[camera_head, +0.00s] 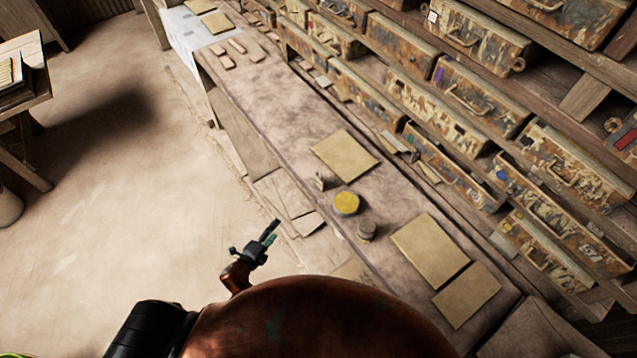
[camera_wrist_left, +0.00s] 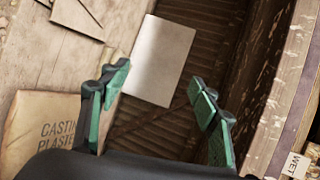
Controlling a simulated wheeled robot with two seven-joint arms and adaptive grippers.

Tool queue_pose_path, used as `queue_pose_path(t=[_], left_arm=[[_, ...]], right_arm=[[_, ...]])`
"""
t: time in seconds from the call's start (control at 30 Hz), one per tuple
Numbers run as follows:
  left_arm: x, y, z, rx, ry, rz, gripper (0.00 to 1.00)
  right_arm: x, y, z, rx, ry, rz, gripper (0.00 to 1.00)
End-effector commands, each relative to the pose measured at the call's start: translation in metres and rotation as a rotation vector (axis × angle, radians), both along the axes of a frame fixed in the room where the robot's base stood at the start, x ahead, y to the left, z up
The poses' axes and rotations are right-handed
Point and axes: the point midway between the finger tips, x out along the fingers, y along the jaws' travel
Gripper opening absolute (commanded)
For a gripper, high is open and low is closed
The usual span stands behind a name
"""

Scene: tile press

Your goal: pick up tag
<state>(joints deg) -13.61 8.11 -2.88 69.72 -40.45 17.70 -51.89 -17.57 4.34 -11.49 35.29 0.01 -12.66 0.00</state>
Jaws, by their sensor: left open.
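I cannot tell for sure which thing is the tag. In the left wrist view, a plain pale rectangular sheet (camera_wrist_left: 160,58) lies beyond my open left gripper (camera_wrist_left: 159,75), seen between its green fingers and apart from them. A small card lettered "WET" (camera_wrist_left: 296,165) shows at the lower right edge of that view, outside the fingers. In the head view, my left gripper (camera_head: 268,235) is beside the bench's left edge, with nothing visible in it. My right gripper is out of view.
A long bench (camera_head: 285,112) carries flat tan slabs (camera_head: 344,156), a yellow round tin (camera_head: 346,203) and a small round pot (camera_head: 366,231). Rusty drawers (camera_head: 478,87) line its right side. A bag lettered "CASTING PLASTER" (camera_wrist_left: 40,125) lies left of the fingers. Open floor (camera_head: 110,210) is at left.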

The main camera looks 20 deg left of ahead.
Motion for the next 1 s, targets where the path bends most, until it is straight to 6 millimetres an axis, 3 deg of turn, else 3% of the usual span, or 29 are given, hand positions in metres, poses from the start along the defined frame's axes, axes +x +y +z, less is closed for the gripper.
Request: queue_pose_path(t=[0.03, 0.1, 0.2, 0.33, 0.5, 1.0], left_arm=[[0.026, -0.012, 0.051, 0.157, -0.142, -0.118, 0.56], [0.047, -0.034, 0.118, 0.398, -0.332, -0.276, 0.56], [0.058, -0.067, 0.198, 0.74, -0.58, -0.457, 0.56], [0.052, -0.098, 0.255, 1.068, -0.791, -0.601, 0.56], [0.05, -0.117, 0.279, 1.24, -0.895, -0.667, 0.56], [0.101, -0.151, 0.282, 1.243, -0.898, -0.668, 0.56]], right_arm=[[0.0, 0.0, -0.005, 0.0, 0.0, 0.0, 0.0], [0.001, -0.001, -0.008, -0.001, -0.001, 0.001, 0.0], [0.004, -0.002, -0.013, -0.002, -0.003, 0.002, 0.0], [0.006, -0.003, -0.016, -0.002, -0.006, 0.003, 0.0], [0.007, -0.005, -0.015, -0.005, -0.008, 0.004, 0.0], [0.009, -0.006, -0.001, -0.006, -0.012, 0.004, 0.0]])
